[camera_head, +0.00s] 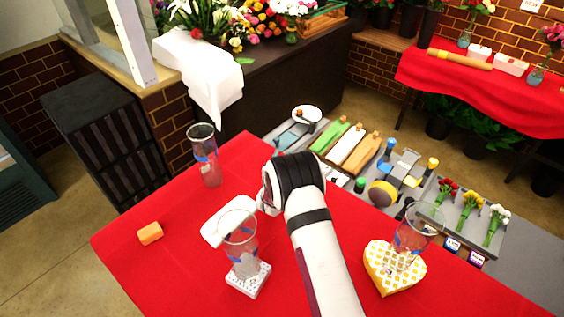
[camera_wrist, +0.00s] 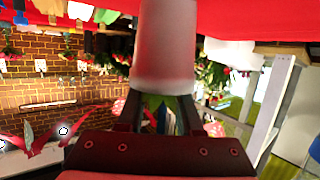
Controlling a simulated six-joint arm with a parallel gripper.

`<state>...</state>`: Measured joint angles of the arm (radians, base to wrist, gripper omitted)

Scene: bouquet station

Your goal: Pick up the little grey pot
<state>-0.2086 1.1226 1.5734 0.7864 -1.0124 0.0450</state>
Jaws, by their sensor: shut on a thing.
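The little grey pot (camera_wrist: 165,45) is a plain pale grey cylinder in the wrist view, where the picture is upside down. My gripper (camera_wrist: 160,105) is shut on it, with one dark finger on each side. The pot runs off the top edge of that view, so its far end is cut off. In the head view, my white gripper (camera_head: 215,228) is low over the red table, beside a clear vase on a white coaster. I cannot make out the pot clearly there.
One clear vase (camera_head: 239,238) stands on a white coaster (camera_head: 249,281). Another vase (camera_head: 205,160) stands at the back left, and a third (camera_head: 411,240) on a heart-shaped waffle-patterned stand (camera_head: 381,277). An orange block (camera_head: 150,233) lies left. Red table (camera_head: 130,270) is bare around it.

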